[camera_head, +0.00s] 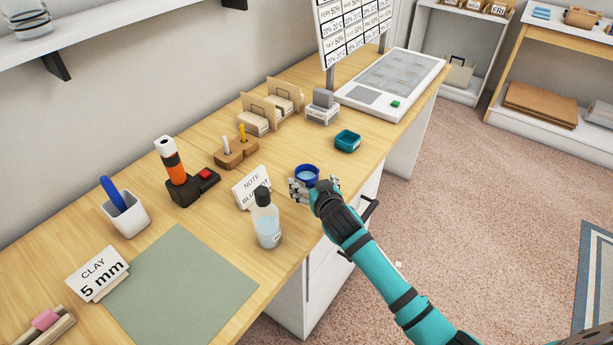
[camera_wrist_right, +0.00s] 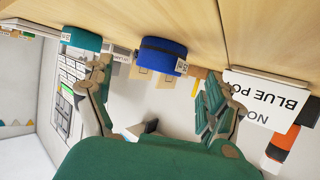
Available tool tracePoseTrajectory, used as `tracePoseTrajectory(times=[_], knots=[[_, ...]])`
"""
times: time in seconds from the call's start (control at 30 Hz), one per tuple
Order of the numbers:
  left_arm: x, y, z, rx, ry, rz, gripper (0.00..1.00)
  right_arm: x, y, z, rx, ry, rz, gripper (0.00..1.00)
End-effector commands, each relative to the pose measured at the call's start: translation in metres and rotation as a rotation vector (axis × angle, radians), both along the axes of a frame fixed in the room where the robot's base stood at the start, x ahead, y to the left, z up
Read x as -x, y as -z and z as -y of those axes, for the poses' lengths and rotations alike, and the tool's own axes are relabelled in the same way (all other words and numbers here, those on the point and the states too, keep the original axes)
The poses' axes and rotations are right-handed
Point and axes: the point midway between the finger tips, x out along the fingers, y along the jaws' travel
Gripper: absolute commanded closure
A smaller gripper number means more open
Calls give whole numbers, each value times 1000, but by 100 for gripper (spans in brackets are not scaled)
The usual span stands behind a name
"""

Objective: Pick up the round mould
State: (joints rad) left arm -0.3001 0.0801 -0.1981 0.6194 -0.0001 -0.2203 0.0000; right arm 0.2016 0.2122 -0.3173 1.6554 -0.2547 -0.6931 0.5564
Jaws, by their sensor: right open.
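The round mould is a dark blue round cup (camera_head: 307,172) standing on the wooden desk near its front edge. In the right wrist view, which is upside down, the blue mould (camera_wrist_right: 162,55) shows between and just beyond my fingertips. My right gripper (camera_head: 314,188) is open, low at the desk's front edge, with its fingers spread on the near side of the mould. The fingers (camera_wrist_right: 157,76) look empty in the wrist view. The gripper hides part of the mould's near side in the head view. I cannot tell whether they touch. My left gripper is not in view.
A teal mould (camera_head: 347,141) stands to the right. A note card (camera_head: 250,187) and a clear bottle with a black cap (camera_head: 266,222) stand close on the left. A wooden block with tools (camera_head: 236,153) is behind. Bare desk surrounds the mould's far side.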

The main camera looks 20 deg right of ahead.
Motion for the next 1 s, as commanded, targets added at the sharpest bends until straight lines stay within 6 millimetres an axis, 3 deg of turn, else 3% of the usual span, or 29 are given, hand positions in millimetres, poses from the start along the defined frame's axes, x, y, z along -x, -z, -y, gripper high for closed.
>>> tracePoseTrajectory(times=[0.3, 0.63, 1.0], knots=[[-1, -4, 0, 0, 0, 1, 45, -41, 8, -1, -1, -1, 0, 11], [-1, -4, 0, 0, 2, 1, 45, -46, 11, -1, 0, -1, 0, 12], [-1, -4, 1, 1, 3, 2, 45, -45, 11, -1, 0, -1, 0, 61]])
